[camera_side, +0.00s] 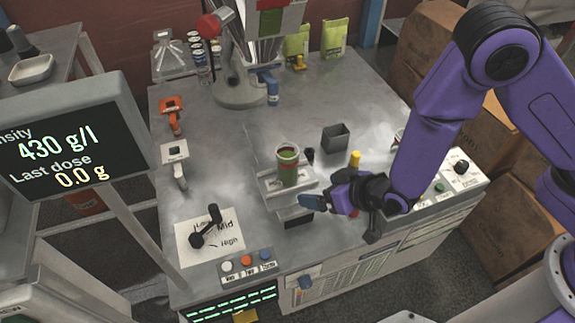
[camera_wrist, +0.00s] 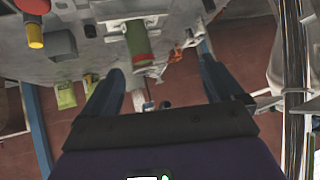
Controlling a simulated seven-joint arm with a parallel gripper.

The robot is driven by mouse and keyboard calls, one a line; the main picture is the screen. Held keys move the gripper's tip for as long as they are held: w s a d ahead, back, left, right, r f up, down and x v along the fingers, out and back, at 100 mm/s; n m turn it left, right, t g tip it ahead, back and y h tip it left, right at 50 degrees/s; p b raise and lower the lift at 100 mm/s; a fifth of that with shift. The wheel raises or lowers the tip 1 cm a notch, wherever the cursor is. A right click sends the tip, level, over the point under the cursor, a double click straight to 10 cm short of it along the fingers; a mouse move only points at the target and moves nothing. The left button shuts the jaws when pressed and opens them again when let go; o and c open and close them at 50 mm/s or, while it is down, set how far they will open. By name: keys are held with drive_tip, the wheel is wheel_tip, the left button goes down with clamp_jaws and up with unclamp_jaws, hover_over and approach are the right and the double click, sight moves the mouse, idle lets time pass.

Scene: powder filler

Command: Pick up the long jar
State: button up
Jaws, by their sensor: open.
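The long jar (camera_side: 288,170) is a tall green cylinder with a reddish rim at its top. It stands upright on a small metal platform (camera_side: 270,188) near the middle of the bench. My gripper (camera_side: 326,190) is open and empty, low and just right of the jar in the side view. In the wrist view the jar (camera_wrist: 138,45) appears upside down, beyond my open fingers (camera_wrist: 158,85) and between their lines, nearer the left finger. The jar is not between the fingertips; a gap shows.
A dark knob (camera_side: 310,156) is right beside the jar. The filler stand (camera_side: 240,92) rises behind. A black lever (camera_side: 205,229) is at front left. The bench between lever and stand is mostly clear.

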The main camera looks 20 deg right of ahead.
sight(294, 165)
drive_tip(key=w+f+t, duration=0.1)
drive_tip(key=w+f, duration=0.1)
drive_tip(key=w, duration=0.2)
drive_tip(key=w+f+t, duration=0.2)
drive_tip(key=w+f, duration=0.1)
drive_tip(key=w, duration=0.1)
drive_tip(key=w+f+t+h, duration=0.1)
drive_tip(key=w+f, duration=0.1)
drive_tip(key=w, duration=0.3)
drive_tip(key=shift+w+a+f+m, duration=0.1)
drive_tip(key=shift+a+f+m, duration=0.1)
drive_tip(key=shift+a+m, duration=0.2)
drive_tip(key=shift+r+x, duration=0.15)
drive_tip(key=shift+x, duration=1.2)
drive_tip(key=shift+r+x, duration=0.15)
drive_tip(key=shift+x, duration=1.15)
drive_tip(key=shift+w+t, duration=0.15)
drive_tip(key=shift+t, duration=0.15)
drive_tip(key=c, duration=1.3)
drive_tip(key=shift+r, duration=0.1)
